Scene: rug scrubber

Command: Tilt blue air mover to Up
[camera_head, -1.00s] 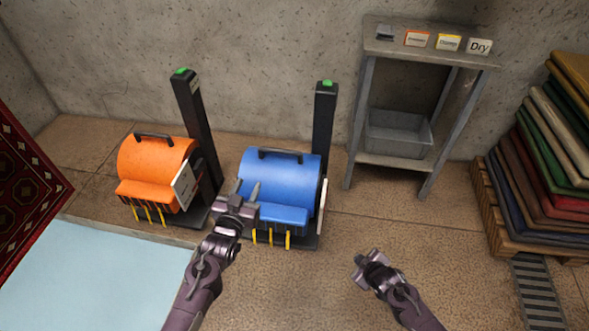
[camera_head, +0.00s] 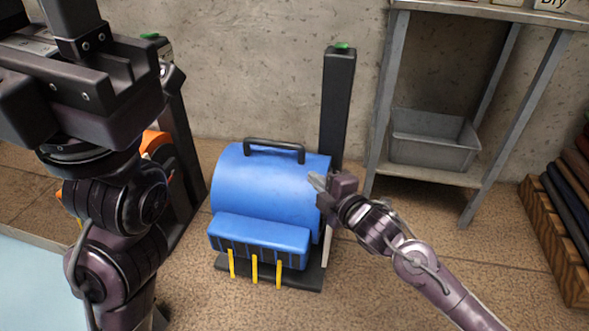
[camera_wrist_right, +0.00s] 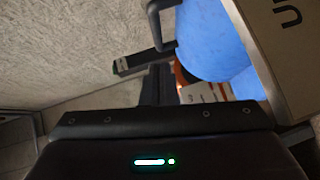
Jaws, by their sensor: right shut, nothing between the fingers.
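The blue air mover (camera_head: 262,188) stands on the floor in the middle of the head view, its black handle on top and yellow prongs at its lower front. It also shows in the right wrist view (camera_wrist_right: 203,45). A pale panel (camera_wrist_right: 285,50) on its right side carries partly cropped letters, one like a "U". My right gripper (camera_head: 318,184) is shut and empty at the air mover's right side, close to the drum; I cannot tell whether it touches. My left gripper (camera_head: 75,75) looms at the upper left, its fingertips not clearly visible.
A black post (camera_head: 337,110) with a green top stands behind the air mover. A metal table (camera_head: 440,172) with a grey bin (camera_head: 432,142) is to the right. The orange air mover (camera_head: 155,142) is mostly hidden behind my left arm. A wooden pallet (camera_head: 550,235) lies far right.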

